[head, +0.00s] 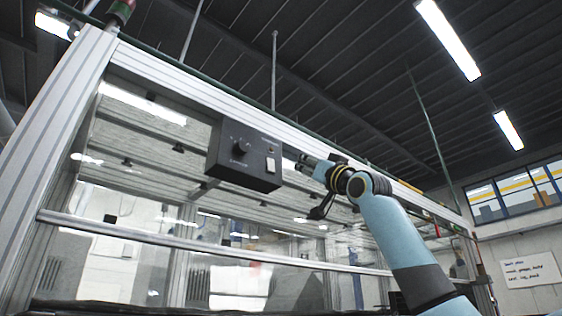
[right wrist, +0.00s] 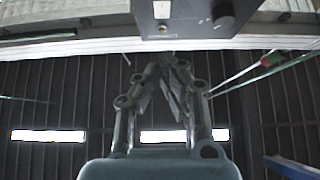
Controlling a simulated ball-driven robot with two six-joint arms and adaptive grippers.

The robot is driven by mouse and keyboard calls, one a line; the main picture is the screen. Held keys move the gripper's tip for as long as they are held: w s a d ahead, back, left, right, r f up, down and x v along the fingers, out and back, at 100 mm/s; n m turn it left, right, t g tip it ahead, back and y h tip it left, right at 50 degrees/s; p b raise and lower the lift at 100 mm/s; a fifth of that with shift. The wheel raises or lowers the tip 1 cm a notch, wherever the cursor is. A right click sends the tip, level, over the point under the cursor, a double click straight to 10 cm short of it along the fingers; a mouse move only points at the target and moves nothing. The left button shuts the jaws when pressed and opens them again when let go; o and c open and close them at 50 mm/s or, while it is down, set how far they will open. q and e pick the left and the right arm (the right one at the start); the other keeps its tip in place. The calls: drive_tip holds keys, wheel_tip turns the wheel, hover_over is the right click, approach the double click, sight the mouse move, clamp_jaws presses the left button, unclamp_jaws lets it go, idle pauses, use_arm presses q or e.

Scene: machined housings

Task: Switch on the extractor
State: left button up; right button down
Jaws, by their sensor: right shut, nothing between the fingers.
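A dark control box (head: 222,160) hangs on the upper rail of an aluminium-framed enclosure in the head view. On its face are a black round knob (head: 239,145) and a white rocker switch (head: 270,165). The box also shows upside down at the top of the right wrist view, with the white switch (right wrist: 162,9) and the knob (right wrist: 223,15). Which way the switch is tipped is too small to tell. My right gripper (head: 301,162) is shut and empty, just right of the box at switch height. Its fingertips (right wrist: 172,58) appear apart from the box. My left gripper is out of view.
The aluminium rail (head: 160,72) runs above and behind the box. Clear panels and a lower crossbar (head: 150,237) lie below. A red and green lamp (head: 121,10) stands at the upper left corner. Space right of my arm is open.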

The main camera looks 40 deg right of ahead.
sight(272, 162)
drive_tip(key=p+x, duration=0.2)
drive_tip(key=x, duration=0.1)
drive_tip(key=w+f+p+x, duration=0.1)
drive_tip(key=p+x, duration=0.1)
drive_tip(key=x, duration=0.1)
drive_tip(key=p+x, duration=0.2)
drive_tip(key=x, duration=0.2)
drive_tip(key=shift+w+a+f, duration=0.1)
drive_tip(key=shift+w+f, duration=0.1)
drive_tip(key=shift+f, duration=0.25)
drive_tip(key=shift+w+f, duration=0.2)
drive_tip(key=shift+w, duration=0.1)
drive_tip(key=shift+s, duration=0.1)
